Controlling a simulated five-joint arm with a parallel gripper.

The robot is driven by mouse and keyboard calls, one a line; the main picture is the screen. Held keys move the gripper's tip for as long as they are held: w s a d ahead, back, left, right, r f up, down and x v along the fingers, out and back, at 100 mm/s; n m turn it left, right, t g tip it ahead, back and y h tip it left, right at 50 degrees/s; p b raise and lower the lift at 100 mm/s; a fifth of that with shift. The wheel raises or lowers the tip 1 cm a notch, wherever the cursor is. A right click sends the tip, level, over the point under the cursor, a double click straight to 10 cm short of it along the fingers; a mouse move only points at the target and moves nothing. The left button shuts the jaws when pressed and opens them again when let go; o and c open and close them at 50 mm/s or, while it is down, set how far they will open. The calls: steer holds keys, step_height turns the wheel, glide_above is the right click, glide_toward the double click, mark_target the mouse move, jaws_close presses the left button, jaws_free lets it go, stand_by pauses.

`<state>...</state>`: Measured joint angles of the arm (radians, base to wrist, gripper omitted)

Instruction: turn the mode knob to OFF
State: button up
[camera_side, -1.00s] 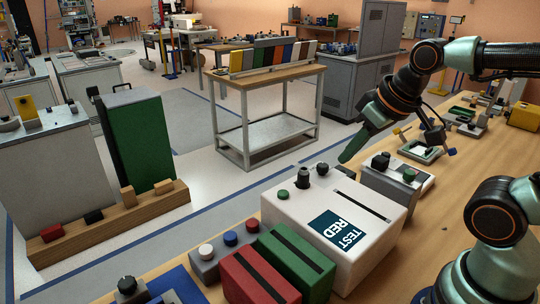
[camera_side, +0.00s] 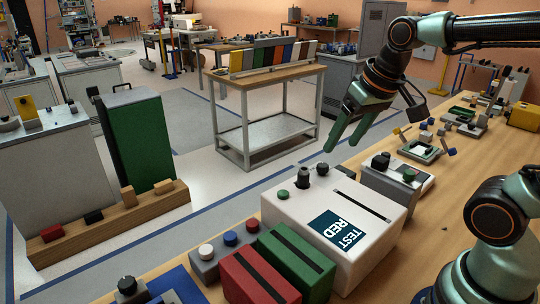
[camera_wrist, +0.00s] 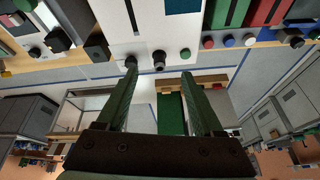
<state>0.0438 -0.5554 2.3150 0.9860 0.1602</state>
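A white box (camera_side: 340,222) labelled TEST RED stands on the wooden bench. Along its far edge are a taller dark knob (camera_side: 303,178), a smaller black knob (camera_side: 322,169) and a green button (camera_side: 283,195). No mode or OFF marking is readable, so I cannot tell for sure which is the mode knob. My gripper (camera_side: 343,148) is open and empty, above and beyond the box's far edge, apart from the knobs. In the wrist view, the taller knob (camera_wrist: 159,60) appears between the fingertips, and the green button (camera_wrist: 185,53) lies right of it.
Red (camera_side: 258,280) and green (camera_side: 298,258) slotted boxes and a grey button box (camera_side: 212,262) stand left. Air above the white box is clear.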

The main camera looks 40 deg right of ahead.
steer(key=w+d+m+g, duration=0.2)
steer(key=w+d+m, duration=0.1)
steer(key=w+m, duration=0.15)
steer(key=m+g, duration=0.3)
steer(key=m, duration=0.2)
glide_toward(323, 165)
step_height(323, 165, down, 9)
steer(key=shift+s+d+f, duration=0.1)
steer(key=shift+d, duration=0.05)
jaws_close()
